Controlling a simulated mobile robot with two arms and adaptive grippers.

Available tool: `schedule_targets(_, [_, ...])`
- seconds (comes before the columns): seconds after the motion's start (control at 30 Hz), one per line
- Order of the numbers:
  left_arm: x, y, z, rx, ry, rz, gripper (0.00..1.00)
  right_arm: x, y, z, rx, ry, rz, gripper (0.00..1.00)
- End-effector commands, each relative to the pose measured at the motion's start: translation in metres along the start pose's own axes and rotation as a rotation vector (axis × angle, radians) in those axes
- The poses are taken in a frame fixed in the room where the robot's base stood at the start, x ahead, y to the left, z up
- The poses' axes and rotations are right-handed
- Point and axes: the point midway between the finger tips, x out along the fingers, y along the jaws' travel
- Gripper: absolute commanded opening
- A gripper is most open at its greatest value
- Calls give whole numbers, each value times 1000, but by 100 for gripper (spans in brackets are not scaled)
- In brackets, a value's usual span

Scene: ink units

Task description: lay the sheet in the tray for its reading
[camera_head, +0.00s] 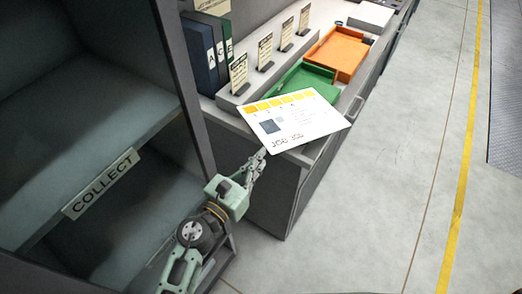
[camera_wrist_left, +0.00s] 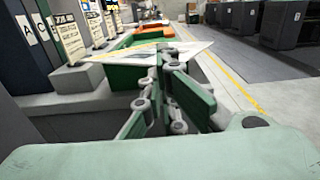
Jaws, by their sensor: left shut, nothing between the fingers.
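A white sheet (camera_head: 297,124) with a row of yellow squares and the print "JOB 306" shows at the near end of the counter, overlapping the green tray (camera_head: 305,80) in the head view. It also shows in the left wrist view (camera_wrist_left: 125,58), just beyond my fingers. My left gripper (camera_head: 262,154) is shut, its fingertips at the sheet's near edge; I cannot tell whether they touch it. In the left wrist view the fingers (camera_wrist_left: 170,50) are together. An orange tray (camera_head: 340,50) stands behind the green one. My right gripper is not in view.
Several small label cards (camera_head: 265,53) stand on a grey ledge left of the trays. A shelf unit marked COLLECT (camera_head: 101,183) is at the left. A white box (camera_head: 371,16) lies farther back. The floor right of the counter is clear.

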Motion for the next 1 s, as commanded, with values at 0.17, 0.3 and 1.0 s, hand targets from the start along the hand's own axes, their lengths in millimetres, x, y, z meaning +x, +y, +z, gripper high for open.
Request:
schedule_targets(0.17, [17,1,1,-1,0,2,0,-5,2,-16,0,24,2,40])
schedule_targets(0.3, [21,1,0,-1,1,1,0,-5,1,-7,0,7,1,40])
schedule_targets(1.0, [103,1,-2,1,-2,-1,0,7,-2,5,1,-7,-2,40])
